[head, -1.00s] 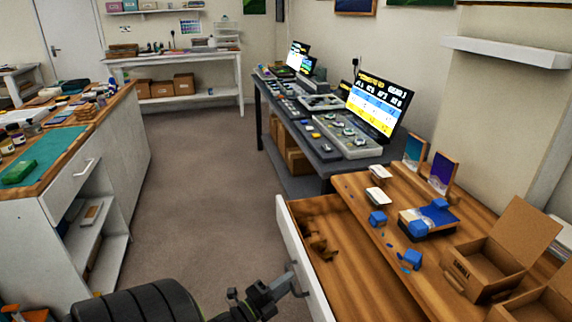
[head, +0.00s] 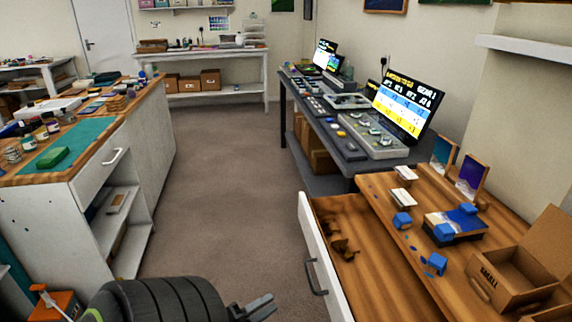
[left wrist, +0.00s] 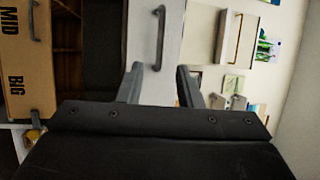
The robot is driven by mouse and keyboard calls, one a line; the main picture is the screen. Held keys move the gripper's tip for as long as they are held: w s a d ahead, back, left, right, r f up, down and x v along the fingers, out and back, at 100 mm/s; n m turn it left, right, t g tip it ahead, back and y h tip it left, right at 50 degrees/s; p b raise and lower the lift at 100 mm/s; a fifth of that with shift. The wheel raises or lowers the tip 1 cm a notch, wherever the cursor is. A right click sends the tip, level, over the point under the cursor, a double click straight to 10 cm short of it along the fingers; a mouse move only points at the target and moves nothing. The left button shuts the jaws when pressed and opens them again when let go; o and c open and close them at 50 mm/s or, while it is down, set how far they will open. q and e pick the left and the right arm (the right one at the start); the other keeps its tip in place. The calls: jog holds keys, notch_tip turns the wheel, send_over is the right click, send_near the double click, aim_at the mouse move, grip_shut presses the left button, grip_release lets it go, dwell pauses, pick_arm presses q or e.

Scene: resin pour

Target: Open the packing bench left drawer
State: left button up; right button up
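The packing bench (head: 480,200) is at the right in the head view. Its drawer (head: 350,272) stands pulled out, with brown pieces (head: 345,247) inside near its far end. The white drawer front (head: 308,235) carries a dark bar handle (head: 314,277). My left gripper (head: 266,303) is at the lower middle, left of the handle and apart from it. In the left wrist view my left gripper (left wrist: 158,75) has its two fingers spread with nothing between them. A dark handle (left wrist: 160,38) on a white front shows beyond the fingers. My right gripper is not in view.
An open cardboard box (head: 515,275), blue pieces (head: 443,232) and small frames (head: 470,175) are on the bench. A white cabinet (head: 100,175) with a green mat stands at the left. Carpeted floor (head: 230,170) between them is clear. A dark table (head: 345,145) with screens stands beyond.

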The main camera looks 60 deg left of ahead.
pick_arm(q)
jog(key=shift+s+f, duration=0.2)
jog(key=shift+s, duration=1)
jog(key=shift+s+f, duration=0.2)
jog(key=shift+s, duration=1)
